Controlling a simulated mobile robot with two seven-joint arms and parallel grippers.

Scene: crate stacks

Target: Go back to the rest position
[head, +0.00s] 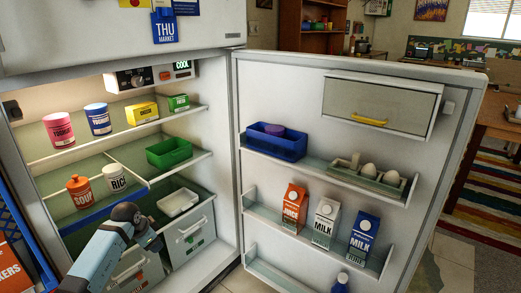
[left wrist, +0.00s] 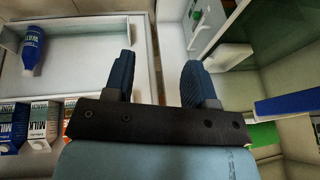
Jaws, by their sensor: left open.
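My left gripper (head: 146,228) is in front of the lower part of the open fridge, its arm reaching in from the bottom left. In the left wrist view my left gripper (left wrist: 157,75) has its two dark blue fingers apart, with nothing between them. In the head view it is close to a small white tray (head: 180,203) in the fridge; I cannot tell if they touch. My right gripper is not in view.
The open fridge door (head: 310,90) stands to the right, with cartons, eggs and a blue bin (head: 290,148) on its shelves. Inside are jars, boxes, a green bin (head: 168,153) and lower drawers (head: 190,235). A blue crate (head: 22,235) stands at the left edge.

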